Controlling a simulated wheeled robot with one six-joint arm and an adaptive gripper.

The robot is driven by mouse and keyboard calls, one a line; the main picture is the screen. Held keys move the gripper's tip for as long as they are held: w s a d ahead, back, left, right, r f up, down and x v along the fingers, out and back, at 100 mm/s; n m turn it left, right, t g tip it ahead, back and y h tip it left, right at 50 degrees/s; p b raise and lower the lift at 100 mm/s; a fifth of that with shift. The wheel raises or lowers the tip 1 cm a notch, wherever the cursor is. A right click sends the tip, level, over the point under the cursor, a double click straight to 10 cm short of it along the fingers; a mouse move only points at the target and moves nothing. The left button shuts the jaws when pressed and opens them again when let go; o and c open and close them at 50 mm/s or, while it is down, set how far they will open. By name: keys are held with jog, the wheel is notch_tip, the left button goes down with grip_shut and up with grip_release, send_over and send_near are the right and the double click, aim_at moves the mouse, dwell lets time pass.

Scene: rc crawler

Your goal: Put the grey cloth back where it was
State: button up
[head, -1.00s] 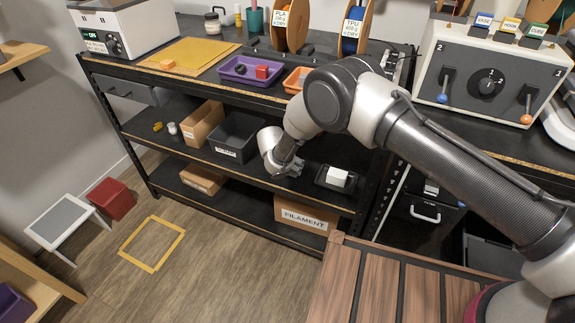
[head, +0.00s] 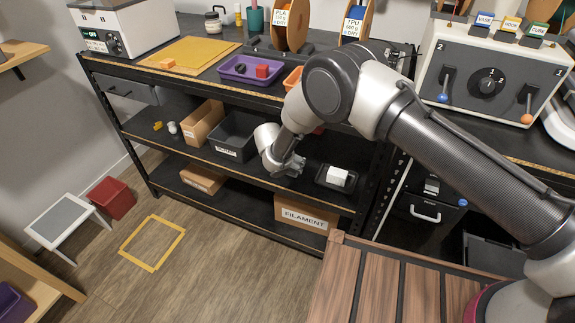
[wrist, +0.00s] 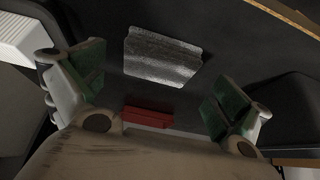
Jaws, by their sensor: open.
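In the wrist view a grey cloth (wrist: 162,57), a small folded-looking textured patch, lies on a dark surface beyond my open fingers. My gripper (wrist: 160,98) has its green-padded fingers spread wide, with nothing held between them. In the head view my gripper (head: 294,168) is over the middle shelf of the black rack, left of a white block. I cannot make out the cloth in the head view; my arm may hide it.
A red block (wrist: 147,117) shows between my fingers, nearer than the cloth. The white block (head: 337,176) sits in a black tray right of my gripper. A dark bin (head: 233,137) stands to its left. The shelf above (head: 220,85) overhangs this space.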

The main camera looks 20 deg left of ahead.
jog(key=v, duration=0.5)
jog(key=shift+d+r, duration=0.1)
jog(key=shift+s, duration=0.15)
